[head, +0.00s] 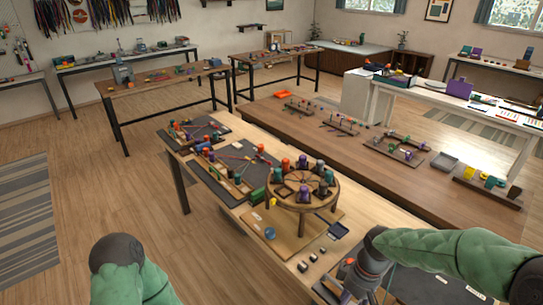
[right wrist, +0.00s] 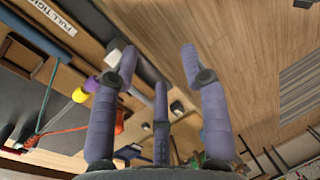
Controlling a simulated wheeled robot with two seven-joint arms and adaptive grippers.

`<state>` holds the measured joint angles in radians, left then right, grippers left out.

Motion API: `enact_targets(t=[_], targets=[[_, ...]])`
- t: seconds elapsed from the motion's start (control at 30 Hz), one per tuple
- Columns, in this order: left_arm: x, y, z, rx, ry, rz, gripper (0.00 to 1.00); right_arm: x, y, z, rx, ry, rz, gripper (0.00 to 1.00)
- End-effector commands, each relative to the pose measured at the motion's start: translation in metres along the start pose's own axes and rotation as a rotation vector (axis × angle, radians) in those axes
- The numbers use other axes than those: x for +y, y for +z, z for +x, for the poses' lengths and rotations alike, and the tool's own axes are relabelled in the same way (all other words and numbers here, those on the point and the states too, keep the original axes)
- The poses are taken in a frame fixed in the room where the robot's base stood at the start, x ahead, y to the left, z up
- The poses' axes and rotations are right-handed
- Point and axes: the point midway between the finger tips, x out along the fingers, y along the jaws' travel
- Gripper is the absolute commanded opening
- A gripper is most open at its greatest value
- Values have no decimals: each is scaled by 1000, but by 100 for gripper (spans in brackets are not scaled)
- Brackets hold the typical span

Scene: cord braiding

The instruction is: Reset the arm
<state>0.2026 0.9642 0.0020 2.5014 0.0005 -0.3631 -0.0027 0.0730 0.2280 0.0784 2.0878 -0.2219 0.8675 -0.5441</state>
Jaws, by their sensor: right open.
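My right arm comes in from the right in the head view, bent at a dark joint. Its gripper (head: 350,280) is low over the near part of the workbench, partly cut off by the bottom edge. In the right wrist view the purple padded fingers of my right gripper (right wrist: 158,72) stand apart with nothing between them. My left arm shows only as a green sleeve and dark joint at the bottom left of the head view; its gripper is out of frame. A round wooden braiding stand (head: 302,182) with several coloured bobbins stands on the workbench, apart from both arms.
Dark mats (head: 228,172) with cords and coloured pieces lie left of the stand. A blue tape roll (head: 270,233) and small blocks (head: 303,267) lie in front of it. The right wrist view shows an orange cord (right wrist: 68,130). Open floor lies left of the workbench.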

Motion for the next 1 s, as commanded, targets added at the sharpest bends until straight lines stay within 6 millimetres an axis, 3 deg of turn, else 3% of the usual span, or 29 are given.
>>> enact_targets(t=[0.37, 0.53, 0.7, 0.83, 1.0], targets=[[0, 1, 0, -2, 0, 0, 40, -15, -16, 93, 62, -58, 173, 46], [0, 1, 0, -2, 0, 0, 40, -35, -15, 163, 103, -98, 341, 46], [0, 1, 0, -2, 0, 0, 40, -63, 0, 230, 140, -128, 555, 46], [0, 1, 0, -2, 0, 0, 40, -80, 14, 264, 161, -131, 693, 46], [0, 1, 0, -2, 0, 0, 40, -92, 27, 286, 179, -125, 801, 46]])
